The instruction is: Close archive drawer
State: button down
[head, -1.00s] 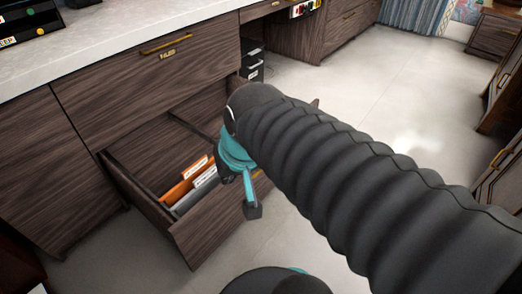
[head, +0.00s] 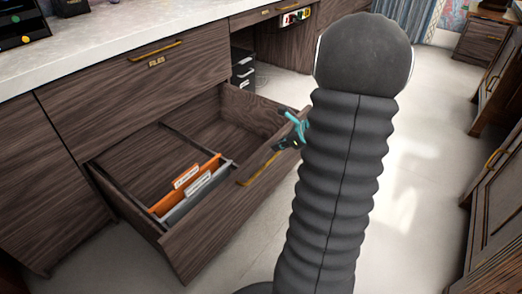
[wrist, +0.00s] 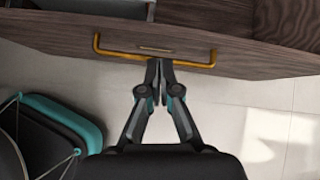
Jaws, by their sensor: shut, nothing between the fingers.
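The archive drawer (head: 215,215) is a dark wood lower drawer, pulled well out of the desk. It holds an orange folder (head: 184,183) and grey folders (head: 196,190). Its brass handle (head: 258,170) is on the front face. The wrist view shows the same handle (wrist: 108,54) across the drawer front (wrist: 240,58). My gripper (wrist: 160,62) is shut and empty, its fingertips at the drawer front by the middle of the handle. Whether they touch it, I cannot tell. In the head view my gripper (head: 284,145) is partly hidden by my arm.
A closed drawer (head: 140,80) sits above, under the pale countertop (head: 90,45). Dark trays (head: 243,72) stand behind the open drawer. Cabinets (head: 497,170) line the right side. The pale floor (head: 440,110) between is clear.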

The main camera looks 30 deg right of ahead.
aim_at(263, 156)
jog(key=w+f, duration=0.2)
jog(key=f, duration=0.1)
jog(key=w+f+m+b, duration=0.1)
jog(key=w+f, duration=0.1)
jog(key=f, duration=0.1)
jog(key=w+d+f+m+b, duration=0.1)
jog(key=w+f, duration=0.1)
jog(key=f, duration=0.1)
jog(key=shift+w+f, duration=0.15)
jog(key=shift+w, duration=0.1)
dwell(0.4)
